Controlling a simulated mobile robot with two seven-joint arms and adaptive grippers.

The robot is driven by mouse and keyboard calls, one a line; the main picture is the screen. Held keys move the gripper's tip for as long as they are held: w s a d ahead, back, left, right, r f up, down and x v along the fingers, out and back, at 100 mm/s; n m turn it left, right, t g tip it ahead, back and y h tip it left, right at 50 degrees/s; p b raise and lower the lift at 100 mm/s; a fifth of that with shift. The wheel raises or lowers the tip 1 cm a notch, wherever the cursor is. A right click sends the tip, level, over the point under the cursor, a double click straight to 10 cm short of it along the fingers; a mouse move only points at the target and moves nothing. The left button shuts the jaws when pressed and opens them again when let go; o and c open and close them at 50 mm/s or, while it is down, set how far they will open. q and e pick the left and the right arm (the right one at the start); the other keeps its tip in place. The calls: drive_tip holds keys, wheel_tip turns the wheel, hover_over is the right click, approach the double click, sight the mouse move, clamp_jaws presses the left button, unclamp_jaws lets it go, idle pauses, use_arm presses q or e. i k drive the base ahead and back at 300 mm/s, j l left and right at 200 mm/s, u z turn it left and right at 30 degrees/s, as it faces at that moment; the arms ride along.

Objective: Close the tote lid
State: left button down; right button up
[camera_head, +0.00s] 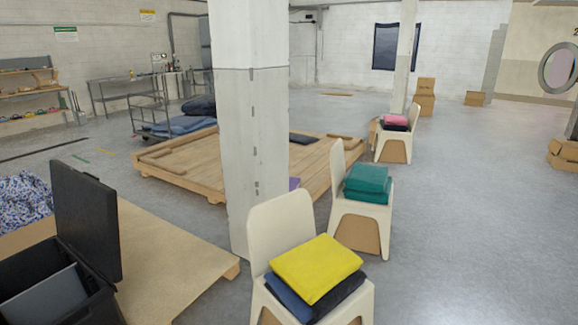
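The black tote (98,313) stands at the lower left on a low wooden platform, cut off by the left and bottom picture edges. Its black lid (87,215) is open and stands nearly upright above the tote's far side. A grey flat panel or item (48,300) shows inside the tote. Neither of my grippers is in view, and no part of my arms shows.
The wooden platform (175,265) carries blue-white patterned cloth (22,200). A concrete pillar (250,130) rises right of it. A cream chair (270,217) holds folded yellow cloth (316,268); further chairs stand behind. The grey floor (470,230) at right is clear.

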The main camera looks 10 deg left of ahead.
sight(85, 208)
drive_tip(key=i+j+u, duration=0.15)
drive_tip(key=i+u, duration=0.6)
drive_tip(key=i+l+u, duration=0.15)
drive_tip(key=i+u, duration=0.2)
drive_tip(key=i, duration=0.15)
drive_tip(key=i+j+u, duration=0.1)
drive_tip(key=i+u, duration=0.35)
drive_tip(key=i, duration=0.25)
drive_tip(key=i+l+u, duration=0.15)
drive_tip(key=i+u, duration=0.3)
drive_tip(key=i, duration=0.25)
